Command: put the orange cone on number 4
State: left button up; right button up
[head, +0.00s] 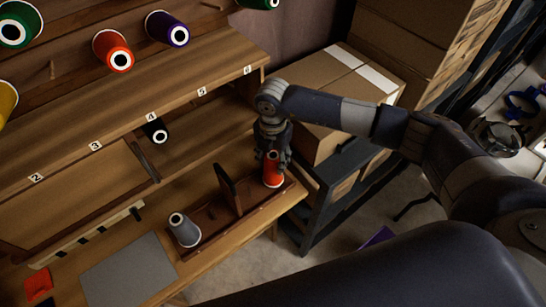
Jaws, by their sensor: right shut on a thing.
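The orange cone (272,172) stands in the right part of a wooden tray on the bench. My right gripper (272,157) comes down on it from above and is shut around its upper part. Whether the cone's base touches the tray is hard to tell. The number 4 label (151,117) is on the front edge of the shelf, up and left of the gripper. A black cone (155,131) lies or hangs just below that label. Another orange-red cone (113,51) sits on the wall above. My left gripper is not in view.
The wooden tray (216,222) has an upright divider (229,188), with a grey cone (184,230) at its left end. Purple (167,29) and green (18,25) cones are on the wall. Cardboard boxes (325,90) stand right of the bench. A grey mat (128,272) lies front left.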

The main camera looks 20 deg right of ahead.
dwell(0.5)
jog(key=shift+f, duration=0.15)
jog(key=shift+f+b, duration=0.15)
jog(key=shift+b, duration=0.2)
jog(key=o, duration=1.1)
